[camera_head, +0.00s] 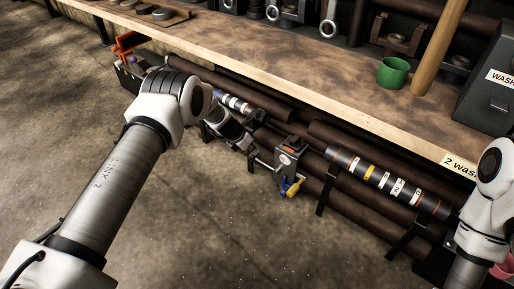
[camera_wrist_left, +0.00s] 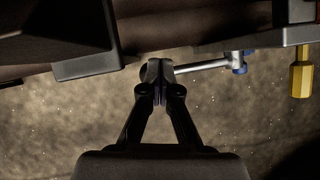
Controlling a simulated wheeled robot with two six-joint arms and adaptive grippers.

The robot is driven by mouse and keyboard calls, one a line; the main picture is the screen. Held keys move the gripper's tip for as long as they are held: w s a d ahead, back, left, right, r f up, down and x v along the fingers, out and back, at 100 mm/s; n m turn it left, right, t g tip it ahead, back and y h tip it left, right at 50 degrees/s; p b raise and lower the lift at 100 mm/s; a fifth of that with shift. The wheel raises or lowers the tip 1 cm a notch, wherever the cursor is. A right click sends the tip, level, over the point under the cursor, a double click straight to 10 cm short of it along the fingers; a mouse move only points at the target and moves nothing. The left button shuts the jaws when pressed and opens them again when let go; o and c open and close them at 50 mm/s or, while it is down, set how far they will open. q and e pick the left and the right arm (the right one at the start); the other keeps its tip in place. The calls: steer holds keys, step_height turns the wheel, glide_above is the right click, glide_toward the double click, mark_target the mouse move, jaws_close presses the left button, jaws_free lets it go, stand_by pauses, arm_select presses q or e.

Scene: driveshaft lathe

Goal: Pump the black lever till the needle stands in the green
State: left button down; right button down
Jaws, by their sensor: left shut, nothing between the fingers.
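My left gripper (camera_head: 251,152) reaches down in front of the pipes below the bench edge, in the middle of the head view. In the left wrist view its fingers (camera_wrist_left: 160,72) are shut together with nothing between them. A silver rod (camera_wrist_left: 203,65) runs right from beside the fingertips to a blue fitting (camera_wrist_left: 239,62); I cannot tell whether they touch. I cannot make out the black lever, the needle or a green zone. My right gripper is out of view.
The wooden bench (camera_head: 300,75) runs above the dark pipes (camera_head: 365,147). A green cup (camera_head: 393,72) and a dark box (camera_head: 490,85) stand on it. A pipe with coloured bands (camera_head: 388,183) lies right of the grey unit. The concrete floor (camera_head: 215,230) in front is clear.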

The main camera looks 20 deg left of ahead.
mark_target(257, 159)
arm_select(q)
steer(key=shift+a+f, duration=0.2)
steer(key=shift+f, duration=0.25)
stand_by(0.3)
stand_by(0.5)
steer(key=shift+s+d+r+p, duration=0.1)
steer(key=shift+d+r+p, duration=0.3)
steer(key=shift+r+p, duration=0.4)
steer(key=shift+s+d+r+p, duration=0.15)
steer(key=shift+d+r+p, duration=0.2)
steer(key=shift+r+p, duration=0.35)
steer(key=shift+s+d+r+p, duration=0.1)
steer(key=shift+d+r+p, duration=0.4)
steer(key=shift+r, duration=0.5)
steer(key=shift+s+d+r+p, duration=0.2)
steer(key=shift+d+r+p, duration=0.15)
steer(key=shift+r+p, duration=0.4)
steer(key=r+p, duration=0.1)
steer(key=d+r+p, duration=0.1)
steer(key=r, duration=0.1)
steer(key=d+r+p, duration=0.1)
steer(key=shift+s+r, duration=0.25)
steer(key=shift+s, duration=0.1)
